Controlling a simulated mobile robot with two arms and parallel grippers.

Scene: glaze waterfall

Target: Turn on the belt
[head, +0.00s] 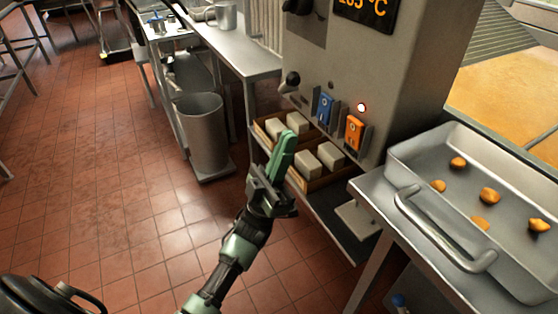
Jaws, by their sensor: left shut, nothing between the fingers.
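The grey machine (412,70) has a blue rocker switch (324,108) and an orange rocker switch (354,132) on its front, each between dark side guards. A black knob (290,82) sits to the left of the blue switch. My left gripper (289,138), with green fingers, is shut and empty. In the picture it is left of and below the blue switch, apart from both switches, and overlaps the boxes below. My right gripper is not in view. I cannot tell for sure which surface is the belt.
Wooden boxes (333,179) of pale blocks sit on a shelf below the switches. A metal tray (408,158) with several orange-brown pieces stands on a table at right. An orange-tan surface (500,85) lies behind it. A grey bin (205,135) stands left. The tiled floor (100,190) is open.

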